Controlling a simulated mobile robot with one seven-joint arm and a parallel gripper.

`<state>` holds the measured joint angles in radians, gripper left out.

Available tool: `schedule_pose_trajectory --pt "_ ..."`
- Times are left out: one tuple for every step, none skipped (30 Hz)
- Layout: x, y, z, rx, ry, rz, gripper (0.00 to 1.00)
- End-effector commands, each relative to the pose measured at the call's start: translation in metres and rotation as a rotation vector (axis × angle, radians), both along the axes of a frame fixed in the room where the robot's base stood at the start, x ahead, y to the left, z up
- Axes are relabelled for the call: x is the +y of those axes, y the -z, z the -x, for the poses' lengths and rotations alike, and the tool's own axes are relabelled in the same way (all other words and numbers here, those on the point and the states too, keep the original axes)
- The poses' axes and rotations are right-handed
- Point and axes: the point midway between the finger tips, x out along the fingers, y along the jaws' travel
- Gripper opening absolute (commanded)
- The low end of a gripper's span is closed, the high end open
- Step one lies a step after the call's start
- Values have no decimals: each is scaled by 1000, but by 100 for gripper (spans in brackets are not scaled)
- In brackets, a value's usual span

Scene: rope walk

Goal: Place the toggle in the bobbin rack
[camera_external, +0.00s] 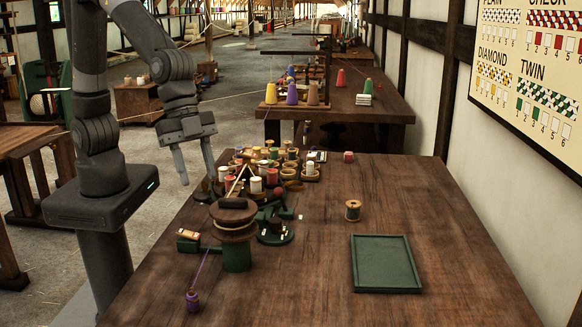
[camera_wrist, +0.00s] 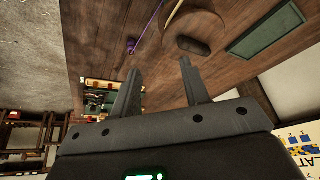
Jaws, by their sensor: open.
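I cannot tell for sure which thing is the bobbin rack; a pale-edged frame with small coloured pieces (camera_wrist: 98,86) shows left of the fingers, partly hidden.
Several spools (camera_external: 256,185) crowd the table behind the disc. A lone spool (camera_external: 353,210) and an empty green tray (camera_external: 387,284) stand to the right. The table's right front is clear.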

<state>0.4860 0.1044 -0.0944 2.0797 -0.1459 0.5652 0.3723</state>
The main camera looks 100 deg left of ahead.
Motion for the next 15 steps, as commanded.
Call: schedule_pose_trajectory --pt "26 -17 3 -12 -52 3 42" --pt "40 -24 6 -15 -81 4 42" --pt "58 -33 10 -17 -121 4 42" --pt "71 -40 13 -20 -150 5 42" --pt "84 -46 18 -22 -180 6 42" --pt "102 -54 24 -26 -220 7 42" --pt "114 -59 29 -29 -250 8 42" --pt "127 -64 34 -31 -280 9 42" --pt "142 -71 42 -35 -320 11 42" --pt "154 -74 49 -38 -349 11 42" --pt "166 -78 55 -40 -381 14 42" --pt "180 -83 65 -43 -421 15 42" --pt "191 -86 72 -46 -452 17 42" --pt "202 -88 80 -48 -483 20 42" --pt "215 -91 90 -52 -524 23 42"
